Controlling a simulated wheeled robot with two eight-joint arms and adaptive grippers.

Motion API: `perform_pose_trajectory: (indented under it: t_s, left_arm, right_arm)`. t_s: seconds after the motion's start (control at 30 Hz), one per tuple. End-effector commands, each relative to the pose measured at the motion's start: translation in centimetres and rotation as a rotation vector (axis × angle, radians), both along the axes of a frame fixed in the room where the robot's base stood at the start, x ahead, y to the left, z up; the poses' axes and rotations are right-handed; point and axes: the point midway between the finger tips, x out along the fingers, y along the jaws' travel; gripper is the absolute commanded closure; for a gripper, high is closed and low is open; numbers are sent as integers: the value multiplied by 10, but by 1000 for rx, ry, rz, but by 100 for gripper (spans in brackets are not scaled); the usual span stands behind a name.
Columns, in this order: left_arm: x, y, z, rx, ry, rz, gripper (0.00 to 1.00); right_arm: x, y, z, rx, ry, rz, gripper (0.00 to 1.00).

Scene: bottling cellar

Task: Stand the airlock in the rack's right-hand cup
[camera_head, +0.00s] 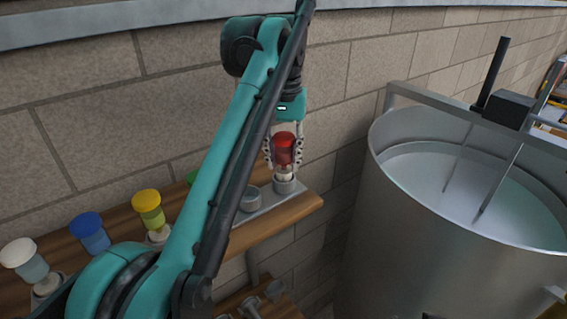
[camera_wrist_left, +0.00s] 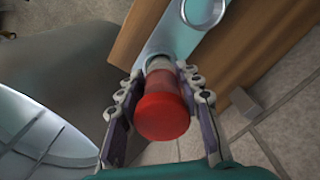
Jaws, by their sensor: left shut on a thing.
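The airlock, with a red top (camera_head: 284,147) and a pale lower end, stands roughly upright between the fingers of my left gripper (camera_head: 285,160). The gripper is shut on it, with one finger on each side. Its red cap shows large in the left wrist view (camera_wrist_left: 162,108). Its pale end is at the mouth of the rack's right-hand cup (camera_head: 284,187); I cannot tell whether it rests on the bottom. The rack (camera_head: 270,201) is a grey metal strip on a wooden shelf, with another, empty-looking cup (camera_head: 250,200) to the left. My right gripper is not in view.
Yellow (camera_head: 148,203), blue (camera_head: 90,231) and white-topped (camera_head: 20,252) pieces stand along the shelf (camera_head: 306,204) at left; a green one is mostly hidden by my arm. A large steel vat (camera_head: 400,230) stands right of the shelf end. A block wall is behind.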

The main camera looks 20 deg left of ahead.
Motion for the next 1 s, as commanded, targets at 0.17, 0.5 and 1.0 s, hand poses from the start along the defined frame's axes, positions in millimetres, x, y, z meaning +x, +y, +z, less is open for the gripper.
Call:
perform_pose_trajectory:
  t_s: [0.17, 0.5, 1.0]
  left_arm:
    - [0, 0, -14, 0, 0, 0, 95]
    - [0, 0, -17, 0, 0, 0, 95]
    - [0, 0, -9, 0, 0, 1, 44]
  right_arm:
    - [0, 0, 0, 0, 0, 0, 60]
    - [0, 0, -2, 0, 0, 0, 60]
    - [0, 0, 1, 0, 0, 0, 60]
